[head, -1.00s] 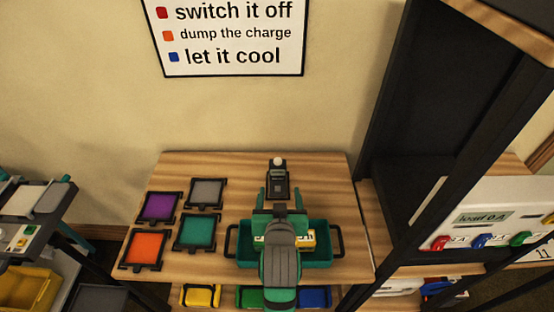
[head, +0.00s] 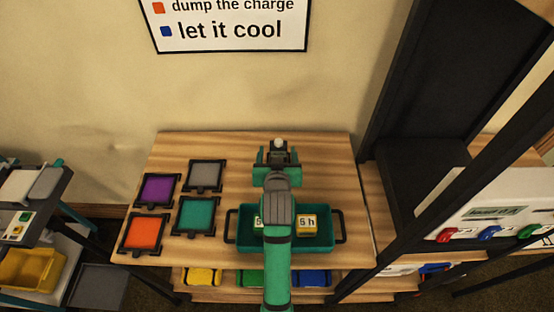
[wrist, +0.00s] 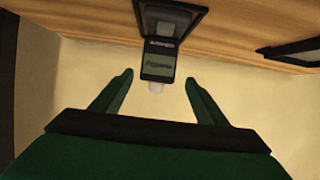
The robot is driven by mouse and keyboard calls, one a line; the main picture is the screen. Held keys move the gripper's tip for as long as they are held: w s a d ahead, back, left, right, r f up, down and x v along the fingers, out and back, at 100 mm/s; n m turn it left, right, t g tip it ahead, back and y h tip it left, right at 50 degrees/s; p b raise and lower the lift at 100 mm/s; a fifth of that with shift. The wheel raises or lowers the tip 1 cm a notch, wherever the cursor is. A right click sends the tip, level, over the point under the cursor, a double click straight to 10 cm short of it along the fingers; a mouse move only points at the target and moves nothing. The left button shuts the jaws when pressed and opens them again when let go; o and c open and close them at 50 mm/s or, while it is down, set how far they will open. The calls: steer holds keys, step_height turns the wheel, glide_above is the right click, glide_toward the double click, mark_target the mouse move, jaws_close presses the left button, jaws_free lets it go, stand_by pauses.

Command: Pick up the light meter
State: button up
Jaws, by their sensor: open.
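The light meter (head: 278,146) is a small dark device with a white dome at its far end, at the back of the wooden table. In the wrist view the light meter (wrist: 158,66) shows a greenish panel, with the pale dome pointing down the picture. My gripper (head: 277,156) is open, with its green fingers on either side of the meter in the head view. In the wrist view my gripper (wrist: 158,78) has its tips left and right of the panel end, apart from it. My wrist hides part of the meter in the head view.
A green tray (head: 328,244) with yellow blocks lies under my arm. Framed purple (head: 158,190), grey (head: 206,174), orange (head: 144,232) and teal (head: 196,214) squares lie on the left. A black shelf frame (head: 428,130) rises at the right; the wall stands behind.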

mark_target(278, 147)
steer(key=shift+d+x, duration=0.15)
steer(key=shift+x, duration=0.55)
steer(key=shift+d+x, duration=0.15)
steer(key=shift+x, duration=0.6)
steer(key=shift+a, duration=0.1)
steer(key=c, duration=1.5)
jaws_close()
steer(key=shift+r, duration=0.15)
